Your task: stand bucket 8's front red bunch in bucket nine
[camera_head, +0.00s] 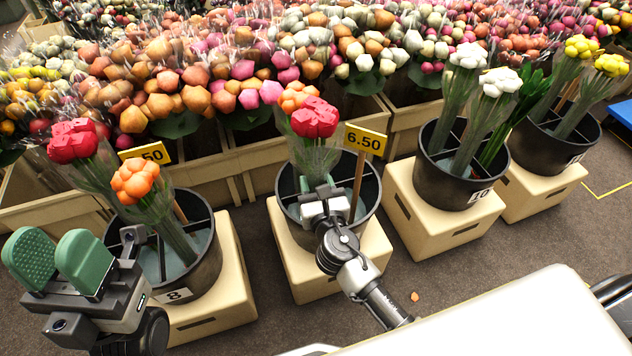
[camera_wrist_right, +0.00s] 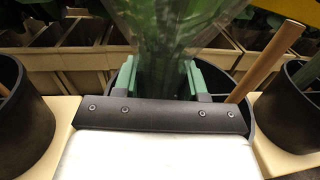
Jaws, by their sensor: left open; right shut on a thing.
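The red bunch (camera_head: 314,120) is upright over the middle bucket (camera_head: 286,226), between buckets 8 and 10; its number is hidden. My right gripper (camera_head: 321,188) is shut on the wrapped stems, which also show in the right wrist view (camera_wrist_right: 172,40). The gripper is at the bucket's mouth; the stem ends are hidden, so I cannot tell whether they rest on the bottom. An orange bunch (camera_head: 296,95) stands behind the red one. Bucket 8 (camera_head: 207,265) holds another red bunch (camera_head: 72,141) and an orange bunch (camera_head: 137,180). My left gripper (camera_head: 55,262) is open and empty, left of bucket 8.
A yellow price sign (camera_head: 365,141) on a wooden stick rises at the middle bucket's right side. Bucket 10 (camera_head: 438,177) with white bunches and another bucket (camera_head: 580,140) with yellow bunches stand to the right. Crates of tulips fill the back. A pale surface (camera_head: 500,325) lies in front.

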